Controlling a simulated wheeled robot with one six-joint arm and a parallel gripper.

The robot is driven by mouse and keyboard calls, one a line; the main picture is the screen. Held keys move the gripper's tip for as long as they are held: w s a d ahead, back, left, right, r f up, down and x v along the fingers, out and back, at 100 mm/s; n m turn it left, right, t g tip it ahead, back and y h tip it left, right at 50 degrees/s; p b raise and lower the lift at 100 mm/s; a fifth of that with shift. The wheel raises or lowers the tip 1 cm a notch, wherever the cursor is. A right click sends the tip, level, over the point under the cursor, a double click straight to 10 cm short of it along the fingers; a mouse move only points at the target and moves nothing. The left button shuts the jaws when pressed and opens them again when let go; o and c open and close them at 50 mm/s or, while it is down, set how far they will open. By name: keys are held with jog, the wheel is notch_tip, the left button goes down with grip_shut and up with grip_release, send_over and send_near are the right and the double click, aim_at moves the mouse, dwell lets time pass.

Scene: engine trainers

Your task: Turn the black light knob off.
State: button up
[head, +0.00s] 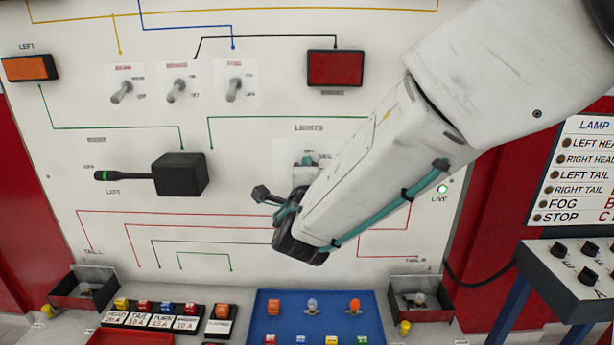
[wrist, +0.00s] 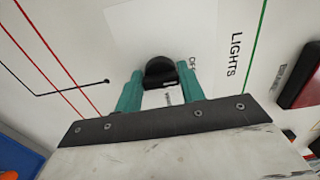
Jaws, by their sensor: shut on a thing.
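The black light knob (wrist: 160,71) sits on a white plate below the LIGHTS label, which shows sideways in the wrist view. My gripper (wrist: 162,82) has its two teal fingers on either side of the knob and is shut on it. Small lettering on the plate beside the knob reads OFF; another small label near the fingers is partly hidden. In the head view my arm slants down across the panel just below the LIGHTS lettering and hides most of the knob and fingers. The knob's exact pointer direction is hard to tell.
Left of my arm are a black lever box (head: 181,174), several toggle switches and a red lamp (head: 335,68). Below are a blue tray (head: 262,325), fuse blocks and two small lamp boxes. A control box (head: 580,290) stands at the lower right.

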jog(key=o, duration=1)
jog(key=s, duration=0.7)
jog(key=shift+s+a, duration=0.15)
jog(key=shift+s, duration=0.25)
